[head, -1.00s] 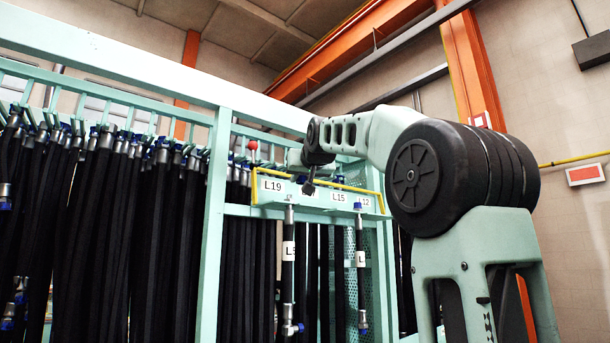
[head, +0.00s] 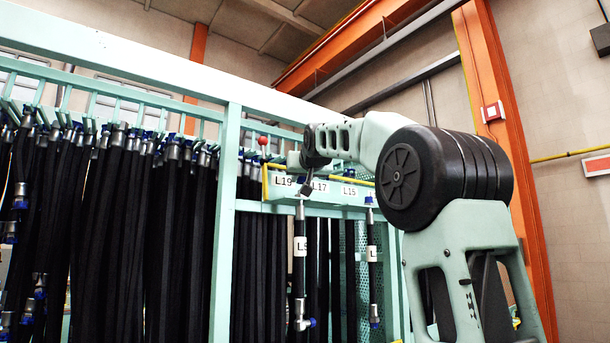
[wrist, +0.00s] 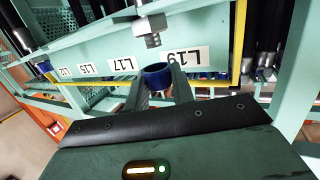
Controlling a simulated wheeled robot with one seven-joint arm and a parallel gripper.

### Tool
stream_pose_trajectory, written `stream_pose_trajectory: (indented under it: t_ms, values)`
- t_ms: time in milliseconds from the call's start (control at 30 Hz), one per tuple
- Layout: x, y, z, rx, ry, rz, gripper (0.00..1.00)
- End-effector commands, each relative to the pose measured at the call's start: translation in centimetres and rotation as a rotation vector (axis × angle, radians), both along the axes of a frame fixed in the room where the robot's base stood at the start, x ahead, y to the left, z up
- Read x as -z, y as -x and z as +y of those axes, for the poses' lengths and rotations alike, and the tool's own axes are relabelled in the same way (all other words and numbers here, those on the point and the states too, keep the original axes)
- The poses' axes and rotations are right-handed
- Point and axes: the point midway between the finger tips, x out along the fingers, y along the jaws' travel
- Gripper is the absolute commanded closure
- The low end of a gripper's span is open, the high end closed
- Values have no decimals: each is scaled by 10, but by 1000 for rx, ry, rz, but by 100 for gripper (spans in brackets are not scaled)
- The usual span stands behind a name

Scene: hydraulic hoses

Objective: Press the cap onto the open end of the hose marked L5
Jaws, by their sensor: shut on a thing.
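My gripper (wrist: 158,84) is shut on a blue cap (wrist: 157,76), which sits between its fingertips in the wrist view. A grey metal fitting (wrist: 150,30) shows just above the cap in that picture and looks apart from it. It appears to be the hose end, but no L5 mark shows there. In the head view the hose marked L5 (head: 300,250) hangs upright below the L19 and L17 labels, with a bare silver upper fitting (head: 300,209). The end of my arm is close above it; the fingertips and cap cannot be made out there.
A labelled green rail (head: 268,207) runs behind, with a yellow bar (head: 265,183) around it. A neighbouring hose (head: 373,250) has a blue cap (head: 369,200). Many black hoses (head: 90,230) hang left of a green post (head: 226,200).

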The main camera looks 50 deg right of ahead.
Motion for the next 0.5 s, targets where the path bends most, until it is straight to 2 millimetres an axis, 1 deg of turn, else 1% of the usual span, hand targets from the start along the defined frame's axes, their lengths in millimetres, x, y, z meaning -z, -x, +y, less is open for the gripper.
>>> stream_pose_trajectory:
  t_ms: [167,233,500]
  values:
    - [0,-8,-2,0,1,1,96]
    - [7,-8,-2,1,2,0,96]
    - [19,-8,-2,1,2,0,96]
